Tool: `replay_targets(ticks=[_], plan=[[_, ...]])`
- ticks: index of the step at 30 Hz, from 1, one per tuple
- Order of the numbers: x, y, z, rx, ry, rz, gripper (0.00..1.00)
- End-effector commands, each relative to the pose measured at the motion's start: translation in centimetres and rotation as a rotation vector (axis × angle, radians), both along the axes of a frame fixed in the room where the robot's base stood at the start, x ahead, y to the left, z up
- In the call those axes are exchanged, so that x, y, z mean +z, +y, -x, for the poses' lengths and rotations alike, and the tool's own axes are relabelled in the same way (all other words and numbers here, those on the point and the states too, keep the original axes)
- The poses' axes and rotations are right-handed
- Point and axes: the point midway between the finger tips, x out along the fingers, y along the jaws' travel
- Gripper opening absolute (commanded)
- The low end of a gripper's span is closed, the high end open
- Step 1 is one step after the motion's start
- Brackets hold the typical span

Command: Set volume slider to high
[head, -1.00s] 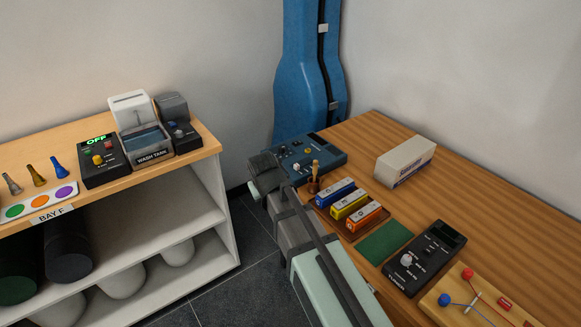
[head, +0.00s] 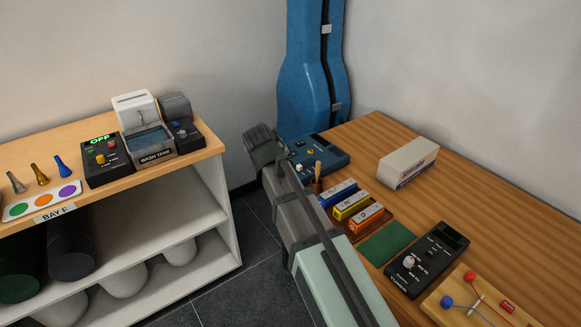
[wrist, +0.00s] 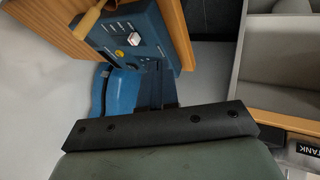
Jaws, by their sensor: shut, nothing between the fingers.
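A blue control box (head: 320,156) stands at the back left corner of the table, with a pale knob (head: 299,168), a yellow knob (head: 310,152) and a dark panel on top. The wrist view shows the same box, its white knob (wrist: 132,39) and its yellow knob (wrist: 119,54). The labels are too small to read, so I cannot tell which control is the volume slider. My gripper (head: 264,145) is just left of the box, off the table edge and apart from the knobs. Its dark fingers (wrist: 158,88) are shut and empty.
A black tuner-like box (head: 428,260) with a knob, a green mat (head: 388,243) and colored blocks (head: 352,206) lie nearer on the table. A white box (head: 408,162) stands behind. A blue instrument case (head: 308,70) leans at the wall. A shelf (head: 212,148) is left.

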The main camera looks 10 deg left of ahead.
Motion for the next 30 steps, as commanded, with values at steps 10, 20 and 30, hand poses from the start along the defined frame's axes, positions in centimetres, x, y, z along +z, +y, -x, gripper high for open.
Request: replay_targets(ticks=[10, 20, 30], plan=[[-3.1, -0.2, -2.4, -0.001, 0.002, 0.001, 0.0], [-7.5, -0.6, -5.7, -0.002, 0.003, 0.0, 0.0], [-7.9, -3.0, -8.3, 0.0, 0.001, -0.001, 0.0]])
